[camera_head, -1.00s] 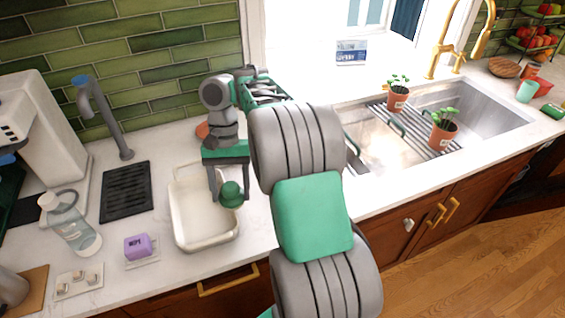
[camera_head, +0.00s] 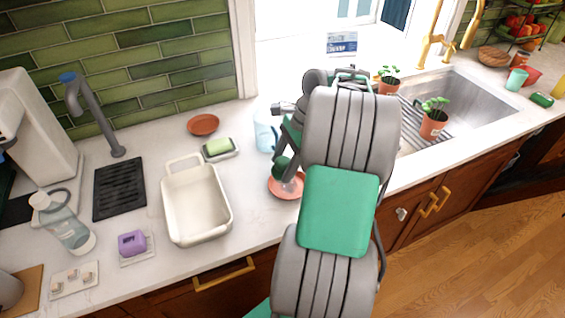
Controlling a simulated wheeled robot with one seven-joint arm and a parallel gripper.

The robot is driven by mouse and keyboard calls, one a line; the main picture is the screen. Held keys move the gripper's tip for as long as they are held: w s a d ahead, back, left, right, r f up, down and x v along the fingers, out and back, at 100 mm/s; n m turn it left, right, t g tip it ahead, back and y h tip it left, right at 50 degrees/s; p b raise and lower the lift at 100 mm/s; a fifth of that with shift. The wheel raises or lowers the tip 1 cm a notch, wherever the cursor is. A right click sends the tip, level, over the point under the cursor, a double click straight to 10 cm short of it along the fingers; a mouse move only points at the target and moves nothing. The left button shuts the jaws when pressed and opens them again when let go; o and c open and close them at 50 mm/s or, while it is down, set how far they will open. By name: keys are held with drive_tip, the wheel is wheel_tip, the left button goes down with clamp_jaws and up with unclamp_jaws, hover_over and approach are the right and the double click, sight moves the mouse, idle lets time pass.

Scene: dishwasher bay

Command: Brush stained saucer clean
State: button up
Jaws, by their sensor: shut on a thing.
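An orange-brown saucer (camera_head: 284,190) lies on the counter near its front edge, right of the white tub. A pale patch shows on it; my arm hides its right side. My gripper (camera_head: 287,167) is over this saucer, shut on a green round-headed brush (camera_head: 281,168). The brush is at the saucer's upper part; I cannot tell if it touches. A second orange-brown saucer (camera_head: 203,124) lies at the back by the tiled wall.
The white tub (camera_head: 226,212) stands empty to the left. A green sponge in a holder (camera_head: 220,148) and a light-blue jug (camera_head: 265,135), partly hidden, stand behind. The sink (camera_head: 482,98) with potted plants is at the right.

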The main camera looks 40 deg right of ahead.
sight(283, 172)
drive_tip(key=shift+f+b, duration=2.65)
drive_tip(key=shift+b, duration=0.35)
drive_tip(key=shift+d+f, duration=0.1)
drive_tip(key=shift+f, duration=0.1)
drive_tip(key=shift+s+d, duration=0.2)
drive_tip(key=shift+d, duration=0.55)
drive_tip(key=shift+s+d, duration=0.15)
drive_tip(key=shift+d, duration=0.6)
drive_tip(key=shift+s+d+f+b, duration=0.15)
drive_tip(key=shift+d+b, duration=0.1)
drive_tip(key=shift+b, duration=0.2)
drive_tip(key=shift+w+a, duration=0.25)
drive_tip(key=shift+a, duration=0.65)
drive_tip(key=shift+w+a, duration=0.2)
drive_tip(key=shift+a, duration=0.7)
wheel_tip(283, 172, up, 3)
drive_tip(key=shift+w+f+p, duration=0.15)
drive_tip(key=shift+f+p, duration=0.05)
drive_tip(key=shift+p, duration=0.8)
wheel_tip(283, 172, up, 6)
drive_tip(key=p, duration=0.7)
drive_tip(key=shift+f+p, duration=0.1)
drive_tip(key=shift+p, duration=0.25)
